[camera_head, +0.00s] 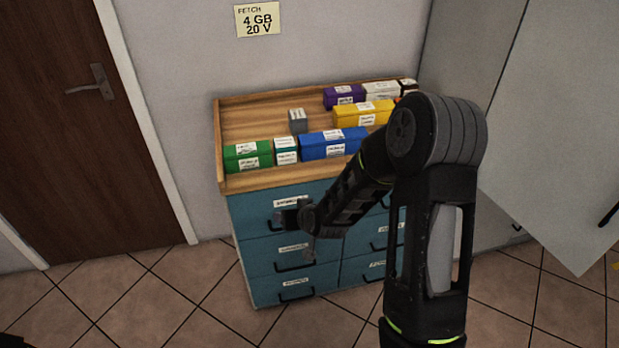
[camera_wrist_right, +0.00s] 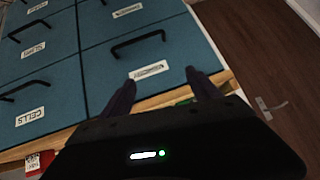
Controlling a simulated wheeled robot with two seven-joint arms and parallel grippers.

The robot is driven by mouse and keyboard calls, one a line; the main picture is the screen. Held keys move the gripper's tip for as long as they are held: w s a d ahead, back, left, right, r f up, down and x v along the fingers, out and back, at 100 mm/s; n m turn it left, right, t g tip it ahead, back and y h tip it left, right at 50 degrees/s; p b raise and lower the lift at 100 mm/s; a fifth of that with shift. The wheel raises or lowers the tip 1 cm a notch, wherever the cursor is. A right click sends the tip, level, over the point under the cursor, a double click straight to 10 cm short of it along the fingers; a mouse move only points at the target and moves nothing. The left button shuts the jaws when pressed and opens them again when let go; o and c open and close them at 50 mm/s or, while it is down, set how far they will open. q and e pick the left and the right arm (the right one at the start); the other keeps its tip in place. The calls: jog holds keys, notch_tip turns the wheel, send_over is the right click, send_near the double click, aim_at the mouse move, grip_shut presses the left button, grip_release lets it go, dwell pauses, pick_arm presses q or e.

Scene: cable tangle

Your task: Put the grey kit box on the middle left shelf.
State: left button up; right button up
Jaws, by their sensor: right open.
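A small grey box (camera_head: 298,122) stands on the wooden top of the blue drawer cabinet, behind the green, white and blue boxes. It may be the kit box; its label is too small to read. My right gripper (camera_head: 284,217) is open and empty in front of the upper left drawer (camera_head: 263,248). In the right wrist view the two fingers (camera_wrist_right: 158,84) are apart, near that drawer's label and the wooden edge, with its handle (camera_wrist_right: 138,42) beyond them. I cannot tell whether they touch anything. No middle left shelf can be made out.
A green box (camera_head: 248,155), blue box (camera_head: 335,143), yellow box (camera_head: 362,113) and purple box (camera_head: 344,95) share the wooden top (camera_head: 255,115). A brown door (camera_head: 70,110) is left; a grey panel (camera_head: 560,130) is right.

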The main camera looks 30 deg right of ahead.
jog(key=s+a+f+g+y, duration=0.1)
jog(key=s+a+f+g, duration=0.2)
jog(key=s+a+f, duration=0.2)
jog(key=s+a+f+n+g+y, duration=0.1)
jog(key=s+a+f+g+y, duration=0.1)
jog(key=s+a+f, duration=0.4)
jog(key=s+a+f+n+g+y, duration=0.1)
jog(key=s+a+f, duration=0.5)
jog(key=s+a, duration=0.6)
jog(key=s+g+y, duration=0.1)
jog(key=s+g, duration=0.1)
jog(key=s, duration=0.2)
jog(key=shift+s+a+f+g, duration=0.15)
jog(key=shift+s+a+g, duration=0.2)
jog(key=shift+g, duration=0.05)
jog(key=shift+c, duration=0.2)
